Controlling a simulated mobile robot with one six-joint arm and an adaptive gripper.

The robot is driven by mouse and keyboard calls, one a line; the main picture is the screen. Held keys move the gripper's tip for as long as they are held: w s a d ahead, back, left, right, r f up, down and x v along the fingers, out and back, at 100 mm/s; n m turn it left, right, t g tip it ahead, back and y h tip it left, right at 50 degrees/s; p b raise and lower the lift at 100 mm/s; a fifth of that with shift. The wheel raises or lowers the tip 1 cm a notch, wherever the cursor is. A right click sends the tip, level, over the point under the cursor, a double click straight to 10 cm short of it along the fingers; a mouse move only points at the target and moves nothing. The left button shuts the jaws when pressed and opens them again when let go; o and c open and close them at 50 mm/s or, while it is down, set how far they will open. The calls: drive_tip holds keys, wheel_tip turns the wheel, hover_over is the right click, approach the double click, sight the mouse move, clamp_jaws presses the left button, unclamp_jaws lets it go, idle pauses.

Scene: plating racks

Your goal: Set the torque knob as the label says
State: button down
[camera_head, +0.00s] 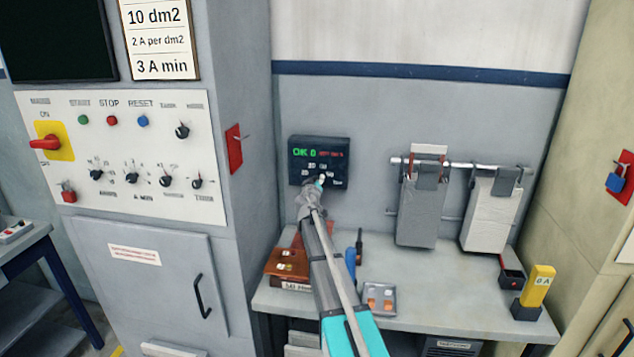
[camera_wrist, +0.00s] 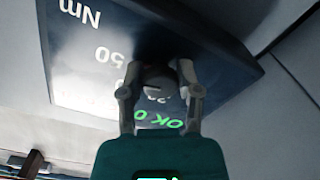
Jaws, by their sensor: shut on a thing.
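The torque unit (camera_head: 298,162) is a dark box on the grey back wall above the bench. Its display shows a green "OK 0" and small red text too blurred to read. In the wrist view, the unit's face (camera_wrist: 75,62) appears upside down with "Nm" and "50" printed on it. My gripper (camera_head: 320,183) reaches up to its lower part. In the wrist view, my gripper (camera_wrist: 160,88) has its two fingers closed around the dark round knob (camera_wrist: 160,78). The fingers and shadow hide part of the scale. A small label (camera_head: 292,286) on the bench is not legible.
A brown block (camera_head: 290,264) and a grey tray (camera_head: 380,285) are on the bench (camera_head: 450,300). A control panel (camera_head: 120,205) with several knobs and a posted sign (camera_head: 160,40) stands left.

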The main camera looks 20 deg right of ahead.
idle(0.4)
drive_tip(key=shift+c, duration=1.5)
unclamp_jaws()
drive_tip(key=shift+s+a, duration=0.1)
drive_tip(key=v, duration=1.1)
drive_tip(key=shift+s+a, duration=0.2)
drive_tip(key=shift+s, duration=0.1)
